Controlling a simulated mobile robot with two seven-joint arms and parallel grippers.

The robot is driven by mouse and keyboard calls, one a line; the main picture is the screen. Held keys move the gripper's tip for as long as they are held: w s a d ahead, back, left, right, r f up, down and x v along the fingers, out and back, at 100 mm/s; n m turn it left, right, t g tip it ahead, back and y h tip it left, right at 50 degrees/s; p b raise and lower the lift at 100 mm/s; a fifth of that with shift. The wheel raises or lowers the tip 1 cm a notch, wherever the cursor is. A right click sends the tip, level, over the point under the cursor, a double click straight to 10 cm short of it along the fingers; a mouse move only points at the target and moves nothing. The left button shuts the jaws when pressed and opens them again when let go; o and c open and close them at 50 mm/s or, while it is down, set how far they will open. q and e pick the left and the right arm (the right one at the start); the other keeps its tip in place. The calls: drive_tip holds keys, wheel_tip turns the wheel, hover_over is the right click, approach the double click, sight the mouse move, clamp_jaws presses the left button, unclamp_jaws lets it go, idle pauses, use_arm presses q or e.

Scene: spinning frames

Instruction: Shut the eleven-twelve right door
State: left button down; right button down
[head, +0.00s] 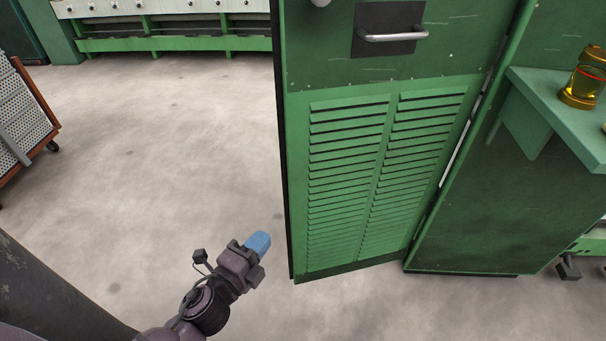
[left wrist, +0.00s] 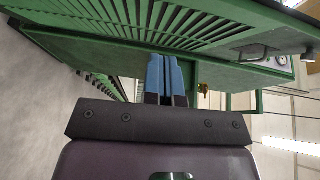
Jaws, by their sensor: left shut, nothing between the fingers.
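The green door (head: 345,180) has slatted vents and a metal handle (head: 395,37) on a dark plate. It stands open, swung out at an angle from the green cabinet (head: 480,215) on its right. My left gripper (head: 258,243) has blue fingertips and is shut and empty, just left of the door's lower free edge in the head view. In the left wrist view the shut fingers (left wrist: 167,75) point toward the door (left wrist: 185,22), whose vents and edge run across the top. I cannot tell whether the fingertips touch it. My right gripper is not in view.
A green shelf (head: 550,105) with a yellow jar (head: 583,78) sticks out at the right. A wheeled rack (head: 22,120) stands at the far left. A long green machine (head: 170,30) runs along the back. The concrete floor (head: 150,140) left of the door is clear.

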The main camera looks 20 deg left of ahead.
use_arm(q)
drive_tip(key=w, duration=0.1)
approach(294, 184)
drive_tip(key=w+d, duration=0.3)
drive_tip(key=w, duration=0.1)
drive_tip(key=shift+w+a+f+m, duration=0.2)
drive_tip(key=shift+w+a+m, duration=0.1)
drive_tip(key=shift+w+a, duration=0.3)
drive_tip(key=shift+w+a+b, duration=0.3)
drive_tip(key=shift+w, duration=0.35)
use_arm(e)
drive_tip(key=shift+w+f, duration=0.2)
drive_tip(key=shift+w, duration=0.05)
use_arm(q)
drive_tip(key=shift+r, duration=0.1)
drive_tip(key=shift+a, duration=0.1)
